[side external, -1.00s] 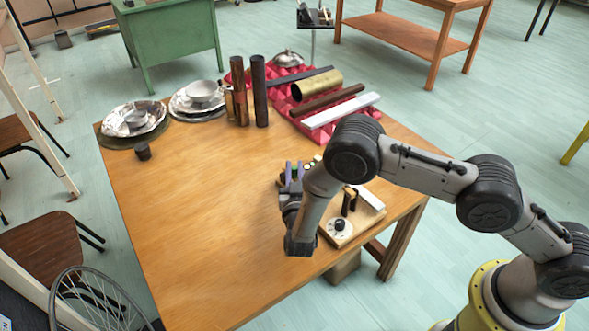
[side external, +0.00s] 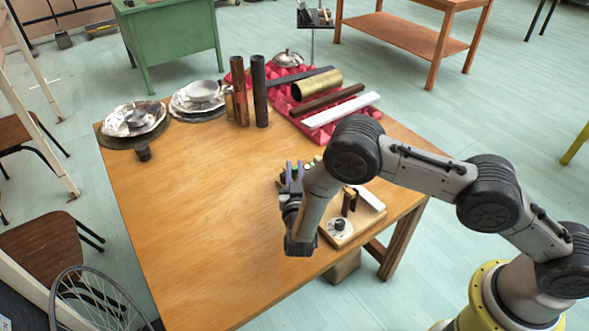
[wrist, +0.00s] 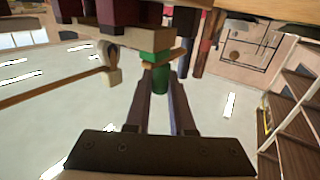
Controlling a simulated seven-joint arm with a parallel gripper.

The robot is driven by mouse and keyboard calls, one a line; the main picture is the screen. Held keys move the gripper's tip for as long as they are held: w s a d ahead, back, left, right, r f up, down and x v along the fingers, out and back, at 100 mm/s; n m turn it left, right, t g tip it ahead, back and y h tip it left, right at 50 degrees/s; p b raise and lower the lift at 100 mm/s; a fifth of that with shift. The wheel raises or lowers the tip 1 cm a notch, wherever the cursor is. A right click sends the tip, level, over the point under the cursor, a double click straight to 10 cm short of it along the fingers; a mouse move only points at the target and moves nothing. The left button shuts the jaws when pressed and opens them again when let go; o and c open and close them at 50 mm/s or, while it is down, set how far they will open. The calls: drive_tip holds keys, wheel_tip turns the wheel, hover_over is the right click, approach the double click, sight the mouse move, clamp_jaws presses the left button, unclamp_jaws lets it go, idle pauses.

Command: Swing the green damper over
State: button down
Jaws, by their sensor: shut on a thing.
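The green damper (wrist: 155,56) shows in the wrist view as a green block with a green round stub hanging below it. My gripper (wrist: 160,88) has its two long fingers closing around that stub, with their tips near its lower part. In the side external view my gripper (side external: 291,172) is low over the table's right part, with purple-grey fingers. Small green and yellow-green bits (side external: 309,166) show just right of the fingers. My arm partly hides the damper and its mounting there.
A wooden board with a dial (side external: 340,225) and dark upright posts stands right of my gripper near the table edge. A red bumpy mat (side external: 289,110) with tubes and bars lies at the back. Metal plates (side external: 133,122) sit back left.

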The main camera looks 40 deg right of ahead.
sight(285, 168)
drive_tip(key=shift+r, duration=0.1)
drive_tip(key=shift+w+r+n+g+y, duration=0.4)
drive_tip(key=shift+n+g, duration=0.1)
drive_tip(key=shift+g, duration=0.1)
drive_tip(key=shift+w+r+n+g+y, duration=0.35)
drive_tip(key=shift+w+n+g, duration=0.2)
drive_tip(key=shift+g, duration=0.45)
drive_tip(key=w+n+g, duration=0.1)
drive_tip(key=g, duration=0.1)
drive_tip(key=w+g+y, duration=0.1)
drive_tip(key=g, duration=0.1)
drive_tip(key=shift+w+a+r+n, duration=0.1)
drive_tip(key=shift+w+n, duration=0.15)
drive_tip(key=shift+n, duration=0.1)
drive_tip(key=w+g, duration=0.1)
drive_tip(key=w+n+g, duration=0.1)
drive_tip(key=g, duration=0.1)
drive_tip(key=shift+f+y, duration=0.2)
drive_tip(key=shift+y, duration=0.05)
drive_tip(key=shift+w+f+n+g, duration=0.25)
drive_tip(key=shift+w+n+g, duration=0.1)
drive_tip(key=shift+g, duration=0.45)
drive_tip(key=shift+w+f+n+g, duration=0.2)
drive_tip(key=shift+w+n+g, duration=0.15)
drive_tip(key=shift+g, duration=0.45)
drive_tip(key=shift+w+g, duration=0.1)
drive_tip(key=shift+g, duration=0.2)
